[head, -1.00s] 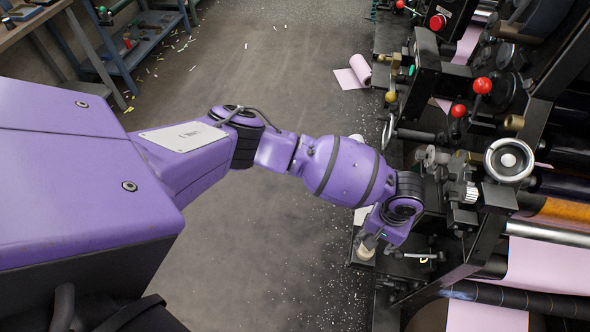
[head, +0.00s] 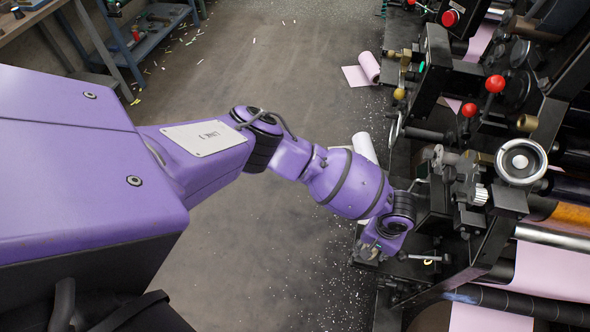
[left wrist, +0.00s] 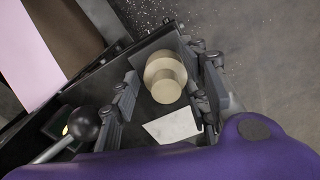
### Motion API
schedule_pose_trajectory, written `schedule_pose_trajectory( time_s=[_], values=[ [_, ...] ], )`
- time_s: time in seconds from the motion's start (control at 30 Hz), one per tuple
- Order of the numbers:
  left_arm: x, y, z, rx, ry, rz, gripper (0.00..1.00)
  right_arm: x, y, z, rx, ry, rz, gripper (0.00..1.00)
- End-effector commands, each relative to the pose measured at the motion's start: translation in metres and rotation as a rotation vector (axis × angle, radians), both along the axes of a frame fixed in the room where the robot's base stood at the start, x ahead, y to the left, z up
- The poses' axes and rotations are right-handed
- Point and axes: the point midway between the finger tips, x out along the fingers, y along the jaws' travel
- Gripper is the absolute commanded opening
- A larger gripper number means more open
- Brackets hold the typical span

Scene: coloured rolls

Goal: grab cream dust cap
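The cream dust cap (left wrist: 165,78) shows in the left wrist view as a stepped round piece, a wide disc with a narrower cylinder, on a dark surface. My left gripper (left wrist: 168,88) has one finger on each side of it. The fingers stand apart and open, with a clear gap on the left and a smaller one on the right; I cannot tell whether the right finger touches. In the head view my left gripper (head: 369,252) points down at a dark ledge beside the machine, and my wrist hides the cap. My right gripper is not in view.
A white flat piece (left wrist: 172,126) lies close to the fingers, and a dark ball-ended lever (left wrist: 83,124) is at the left. In the head view, the printing machine's handwheel (head: 521,161) and levers stand right of my arm. A pink roll (head: 368,67) lies on the floor.

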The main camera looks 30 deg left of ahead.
Motion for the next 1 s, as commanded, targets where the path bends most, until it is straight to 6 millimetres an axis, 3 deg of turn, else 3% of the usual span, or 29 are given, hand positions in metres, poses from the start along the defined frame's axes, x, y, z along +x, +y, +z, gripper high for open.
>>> schedule_pose_trajectory(
  time_s=[0.03,0.2,0.57,0.8,1.0],
  values=[
    [0.001,0.000,0.001,0.000,-0.002,-0.001,0.31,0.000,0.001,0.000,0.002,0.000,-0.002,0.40],
    [0.001,0.000,0.001,0.000,-0.002,-0.001,0.13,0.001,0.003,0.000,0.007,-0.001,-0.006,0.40],
    [0.001,0.000,0.006,-0.001,-0.002,0.000,0.12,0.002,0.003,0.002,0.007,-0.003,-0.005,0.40],
    [0.001,0.000,0.037,-0.001,-0.004,0.000,0.12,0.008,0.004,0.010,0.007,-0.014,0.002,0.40],
    [-0.036,-0.002,0.082,-0.003,-0.006,-0.002,0.12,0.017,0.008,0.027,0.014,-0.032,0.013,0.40]
  ],
)
